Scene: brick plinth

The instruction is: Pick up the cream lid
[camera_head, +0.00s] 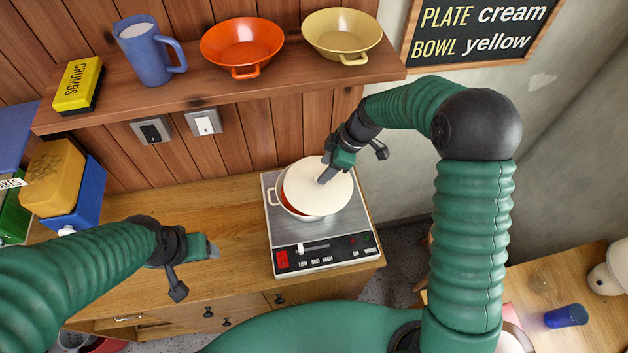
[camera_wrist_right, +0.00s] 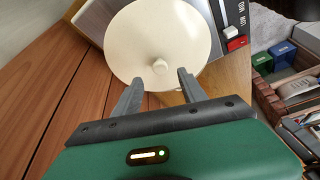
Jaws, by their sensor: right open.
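The round cream lid (camera_head: 312,193) lies over a cream pot (camera_head: 276,207), with a strip of the pot's reddish inside showing at the left. In the right wrist view the lid (camera_wrist_right: 150,35) shows its small round knob (camera_wrist_right: 160,66). My right gripper (camera_head: 324,179) is above the lid. Its fingers (camera_wrist_right: 158,82) are open and empty, with the knob showing in the gap between the fingertips; I cannot tell whether they touch it. My left gripper (camera_head: 212,248) hangs over the front of the counter at the left, away from the lid; its jaw gap is not clear.
The pot stands on a hot plate (camera_head: 327,251) with front controls. Above, a wooden shelf (camera_head: 210,95) holds a blue mug (camera_head: 138,47), an orange bowl (camera_head: 242,45), a yellow bowl (camera_head: 342,34) and a yellow box (camera_head: 77,85). The counter (camera_head: 235,215) left of the hot plate is bare.

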